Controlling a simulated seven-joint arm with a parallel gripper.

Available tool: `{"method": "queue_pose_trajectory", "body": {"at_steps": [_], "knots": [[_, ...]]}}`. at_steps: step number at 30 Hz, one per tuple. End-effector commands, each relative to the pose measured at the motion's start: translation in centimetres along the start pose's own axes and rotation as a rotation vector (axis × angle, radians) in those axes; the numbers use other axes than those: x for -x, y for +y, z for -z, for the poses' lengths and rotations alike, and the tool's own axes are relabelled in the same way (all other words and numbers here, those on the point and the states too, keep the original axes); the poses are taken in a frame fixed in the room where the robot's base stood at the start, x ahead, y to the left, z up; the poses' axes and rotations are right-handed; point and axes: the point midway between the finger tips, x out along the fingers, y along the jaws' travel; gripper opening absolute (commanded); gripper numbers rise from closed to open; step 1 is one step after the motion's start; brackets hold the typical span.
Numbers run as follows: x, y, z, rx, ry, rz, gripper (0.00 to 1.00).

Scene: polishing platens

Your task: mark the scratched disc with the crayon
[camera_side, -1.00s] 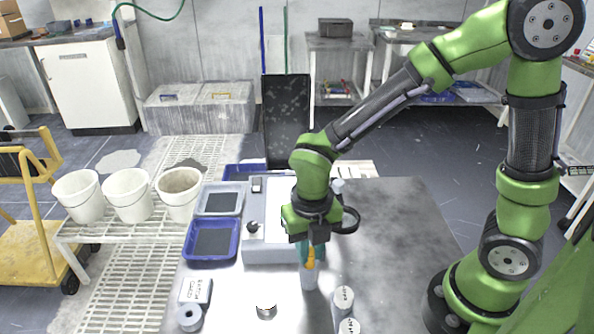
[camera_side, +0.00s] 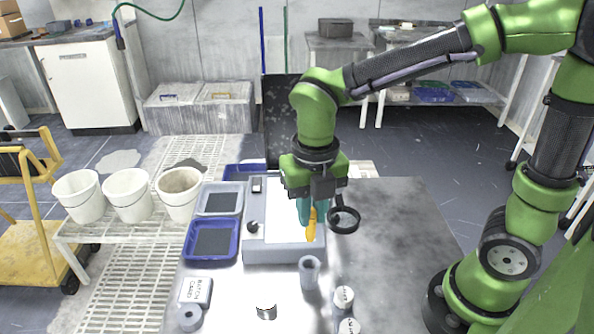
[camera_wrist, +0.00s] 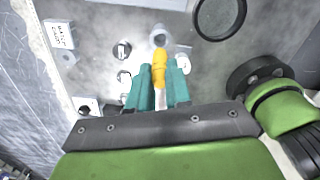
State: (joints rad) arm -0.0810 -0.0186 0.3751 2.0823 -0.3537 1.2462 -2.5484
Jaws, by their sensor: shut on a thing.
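My gripper (camera_side: 306,220), with teal fingers, is shut on a yellow-orange crayon (camera_side: 311,232). The crayon points down, above and behind a grey cup (camera_side: 309,275) in the side view. In the wrist view, the crayon (camera_wrist: 161,64) sticks out between the fingertips, and the cup (camera_wrist: 160,36) is just past its end. A short shiny disc-like piece (camera_side: 266,311) stands at the front of the table. Two pale round-topped pieces (camera_side: 343,296) stand to the right of the cup. I cannot tell which piece is scratched.
A grey box with a white top (camera_side: 256,248) is behind the crayon. A black ring (camera_side: 344,220) is close to my gripper's right. A blue tray (camera_side: 190,254), a grey tray (camera_side: 205,211) and a batch card (camera_side: 196,290) are at left. The table's right side is clear.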

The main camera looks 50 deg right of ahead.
Motion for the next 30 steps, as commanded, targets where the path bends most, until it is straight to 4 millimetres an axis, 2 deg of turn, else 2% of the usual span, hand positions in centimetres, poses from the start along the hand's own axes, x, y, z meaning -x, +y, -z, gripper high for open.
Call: {"method": "queue_pose_trajectory", "body": {"at_steps": [2, 5, 12, 15, 18, 20, 23, 30], "knots": [[0.1, -0.7, -0.9, -0.035, -0.033, -0.005, 0.00], [-0.2, -1.5, -3.9, -0.089, -0.076, -0.010, 0.00], [-0.7, -3.8, -13.9, -0.113, -0.172, -0.025, 0.00], [-0.4, -4.6, -17.5, -0.090, -0.210, -0.034, 0.00], [0.2, -4.6, -20.0, -0.045, -0.251, -0.048, 0.00], [0.8, -4.3, -20.9, -0.010, -0.280, -0.058, 0.00], [0.8, -4.2, -21.0, 0.009, -0.312, -0.066, 0.00], [-0.8, -4.2, -20.9, 0.008, -0.320, -0.067, 0.00]]}}
